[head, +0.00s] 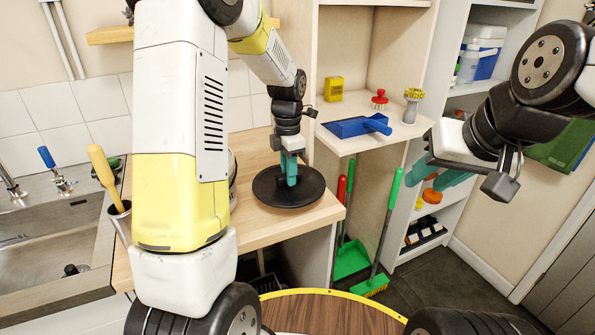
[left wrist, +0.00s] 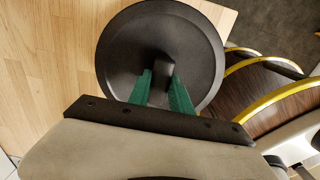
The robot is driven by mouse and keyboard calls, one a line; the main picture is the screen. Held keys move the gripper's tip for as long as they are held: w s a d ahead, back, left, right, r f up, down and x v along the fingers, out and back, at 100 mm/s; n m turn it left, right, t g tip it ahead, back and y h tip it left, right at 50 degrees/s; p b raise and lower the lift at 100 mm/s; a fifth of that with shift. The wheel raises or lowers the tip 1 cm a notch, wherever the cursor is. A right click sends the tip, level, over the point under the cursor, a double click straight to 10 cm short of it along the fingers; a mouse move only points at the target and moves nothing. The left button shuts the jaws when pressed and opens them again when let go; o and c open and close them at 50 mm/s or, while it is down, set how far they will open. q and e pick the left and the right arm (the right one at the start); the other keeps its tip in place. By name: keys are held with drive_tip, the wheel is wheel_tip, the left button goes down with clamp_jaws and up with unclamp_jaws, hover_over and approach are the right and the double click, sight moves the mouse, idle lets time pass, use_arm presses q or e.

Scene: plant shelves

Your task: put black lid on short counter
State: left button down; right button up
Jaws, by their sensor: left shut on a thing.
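The black lid (head: 268,190) is a round, flat disc with a knob at its centre. It is at or just above the wooden short counter (head: 258,234), near the front right corner; I cannot tell whether it touches. My left gripper (head: 290,176) points down with its green fingers shut on the lid's knob. In the left wrist view the lid (left wrist: 130,45) lies in front of the fingers (left wrist: 162,85), over the counter's corner (left wrist: 50,65). My right gripper (head: 436,172) is raised at the right, with its teal fingers apart and empty.
A sink (head: 45,255) is at the left, with a yellow-handled tool (head: 103,165) in a holder beside it. A round, yellow-edged wooden surface (head: 325,312) is in front.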

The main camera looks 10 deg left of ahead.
use_arm(q)
drive_tip(key=shift+w+d+f, duration=0.1)
drive_tip(key=shift+w, duration=0.55)
drive_tip(key=shift+f, duration=1.7)
drive_tip(key=shift+f, duration=0.2)
drive_tip(key=c, duration=1.2)
unclamp_jaws()
drive_tip(key=shift+o, duration=0.2)
drive_tip(key=shift+r, duration=0.1)
